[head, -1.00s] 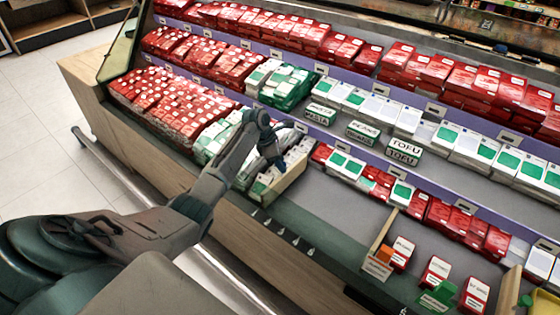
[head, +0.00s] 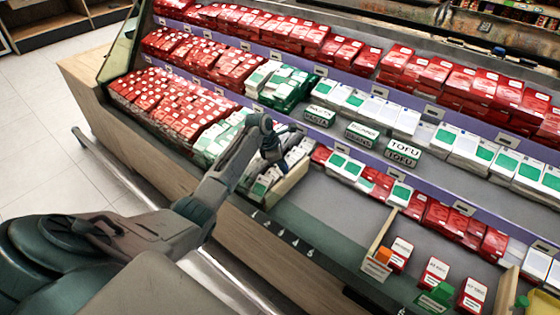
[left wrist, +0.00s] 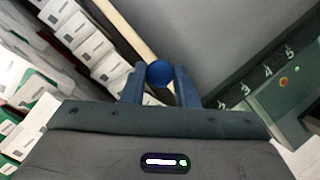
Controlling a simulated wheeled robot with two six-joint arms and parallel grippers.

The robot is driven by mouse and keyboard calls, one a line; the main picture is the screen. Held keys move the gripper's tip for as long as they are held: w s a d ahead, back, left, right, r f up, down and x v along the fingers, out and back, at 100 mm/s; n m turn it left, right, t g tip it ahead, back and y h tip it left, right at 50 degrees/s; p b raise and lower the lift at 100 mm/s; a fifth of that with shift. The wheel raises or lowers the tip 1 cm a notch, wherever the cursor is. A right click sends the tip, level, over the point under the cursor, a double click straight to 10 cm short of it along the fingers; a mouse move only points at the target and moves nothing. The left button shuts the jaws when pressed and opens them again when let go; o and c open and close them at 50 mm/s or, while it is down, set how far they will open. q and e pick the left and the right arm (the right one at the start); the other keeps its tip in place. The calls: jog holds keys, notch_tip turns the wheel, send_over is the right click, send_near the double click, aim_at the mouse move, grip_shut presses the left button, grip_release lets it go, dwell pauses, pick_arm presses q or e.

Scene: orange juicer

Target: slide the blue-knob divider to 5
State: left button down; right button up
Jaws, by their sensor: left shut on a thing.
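The blue-knob divider is a pale wooden strip; it shows in the head view (head: 287,188) at the right end of a block of white-and-green packs, and in the left wrist view (left wrist: 122,32). Its round blue knob (left wrist: 159,73) sits between the two blue fingers of my left gripper (left wrist: 160,88), which is shut on it. In the head view my left gripper (head: 273,152) is over the divider. The number 5 (left wrist: 289,51) is on the dark front strip, to the right of the gripper. The divider's front end is hidden in the wrist view. My right gripper is not in view.
White-and-green packs (head: 222,138) stand against the divider's left side. The grey shelf floor (head: 335,205) to its right is bare. Another wooden divider (head: 381,229) stands farther right, with red packs (head: 402,250) beyond it. A row of packs (head: 345,165) lines the back.

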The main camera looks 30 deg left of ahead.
pick_arm(q)
jog(key=s+d+p, duration=0.1)
jog(key=d+p, duration=1.3)
jog(key=d, duration=0.9)
jog(key=shift+s, duration=0.4)
jog(key=shift+d, duration=0.1)
jog(key=c, duration=1.1)
grip_release()
jog(key=shift+d, duration=0.1)
jog(key=shift+c, duration=0.2)
